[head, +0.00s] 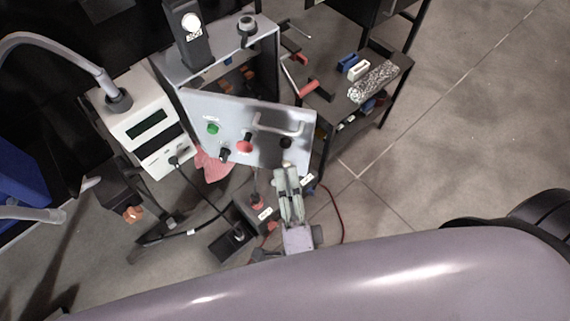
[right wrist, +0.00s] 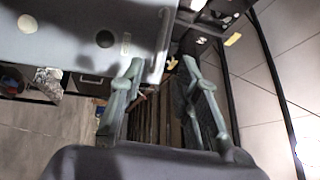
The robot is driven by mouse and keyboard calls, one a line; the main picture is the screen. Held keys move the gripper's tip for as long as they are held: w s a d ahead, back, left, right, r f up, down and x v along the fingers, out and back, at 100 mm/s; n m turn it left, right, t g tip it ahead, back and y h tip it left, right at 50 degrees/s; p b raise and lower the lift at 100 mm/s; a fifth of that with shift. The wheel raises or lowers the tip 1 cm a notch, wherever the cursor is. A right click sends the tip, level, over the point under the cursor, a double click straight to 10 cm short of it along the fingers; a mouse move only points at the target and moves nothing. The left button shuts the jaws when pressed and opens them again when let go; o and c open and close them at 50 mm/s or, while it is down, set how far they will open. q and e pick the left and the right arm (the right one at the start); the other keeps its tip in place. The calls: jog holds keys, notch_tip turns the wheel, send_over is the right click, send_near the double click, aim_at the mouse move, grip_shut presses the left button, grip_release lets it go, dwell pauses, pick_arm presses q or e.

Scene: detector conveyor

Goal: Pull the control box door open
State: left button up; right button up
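The control box (head: 262,44) stands at the top middle of the head view. Its grey door (head: 224,112) is swung partly out, and the dark inside of the box shows behind it. The door carries a bar handle (head: 280,124), a green button (head: 213,128) and a red knob (head: 244,146). My right gripper (head: 287,165) is at the door's lower right edge, below the handle. In the right wrist view its fingers (right wrist: 163,65) are apart and empty, with the door's edge (right wrist: 163,45) just ahead between the fingertips. Contact cannot be told. My left gripper is not in view.
A white device with a dark display (head: 152,124) stands left of the door. A dark table (head: 331,105) with small blue and white parts and a speckled block (head: 373,81) is at right. Cables and black parts lie below the door. The floor at far right is clear.

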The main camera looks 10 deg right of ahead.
jog(key=shift+s, duration=0.1)
